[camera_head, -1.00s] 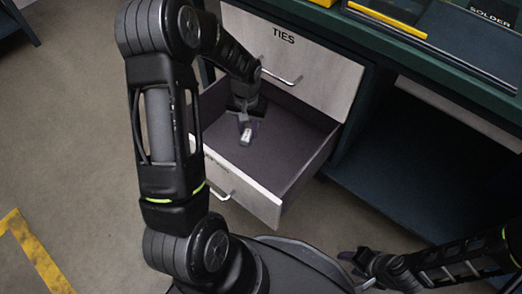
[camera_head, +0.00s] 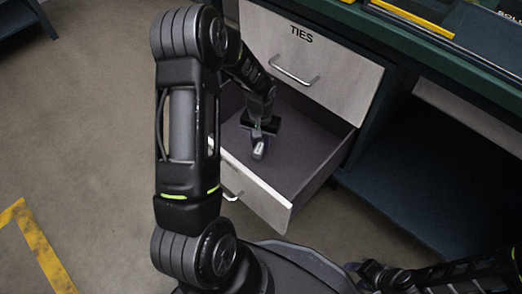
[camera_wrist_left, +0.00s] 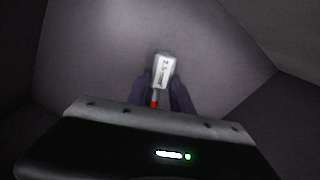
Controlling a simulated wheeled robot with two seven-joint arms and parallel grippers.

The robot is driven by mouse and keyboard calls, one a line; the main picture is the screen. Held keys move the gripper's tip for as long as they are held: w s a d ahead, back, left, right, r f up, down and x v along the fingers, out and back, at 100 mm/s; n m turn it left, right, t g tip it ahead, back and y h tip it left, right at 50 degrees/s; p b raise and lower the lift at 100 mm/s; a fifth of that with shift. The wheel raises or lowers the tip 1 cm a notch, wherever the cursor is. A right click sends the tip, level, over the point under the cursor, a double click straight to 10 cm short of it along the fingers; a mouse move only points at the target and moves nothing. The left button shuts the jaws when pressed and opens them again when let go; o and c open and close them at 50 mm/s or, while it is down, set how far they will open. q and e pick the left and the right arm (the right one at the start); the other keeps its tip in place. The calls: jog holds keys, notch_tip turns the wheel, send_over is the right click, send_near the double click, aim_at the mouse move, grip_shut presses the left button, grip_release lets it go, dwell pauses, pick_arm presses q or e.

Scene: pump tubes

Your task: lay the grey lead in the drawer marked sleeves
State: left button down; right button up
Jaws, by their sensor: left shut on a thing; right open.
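My left gripper (camera_head: 261,140) is inside the open drawer (camera_head: 305,160), above its dark floor. It is shut on the grey lead (camera_head: 259,149), a small pale plug end. In the left wrist view the lead (camera_wrist_left: 163,72) shows a white label with dark print and a red part between the fingers (camera_wrist_left: 163,98). I cannot tell whether it touches the floor. The drawer is below the one marked TIES; my left arm hides its own marking. My right gripper (camera_head: 362,272) is empty and open at the lower right.
The closed TIES drawer (camera_head: 340,72) with its bar handle (camera_head: 294,74) is just above the open drawer. A dark shelf space (camera_head: 420,180) lies to the right. Trays with yellow edges (camera_head: 412,18) sit on the bench top. The drawer floor around the lead is clear.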

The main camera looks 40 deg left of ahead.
pick_arm(q)
jog(key=shift+f+b, duration=0.8)
jog(key=shift+f, duration=1)
jog(key=shift+f, duration=0.1)
jog(key=c, duration=1.1)
grip_release()
jog(key=shift+c, duration=0.2)
notch_tip(320, 180, up, 12)
jog(key=p, duration=0.4)
jog(key=shift+p, duration=0.3)
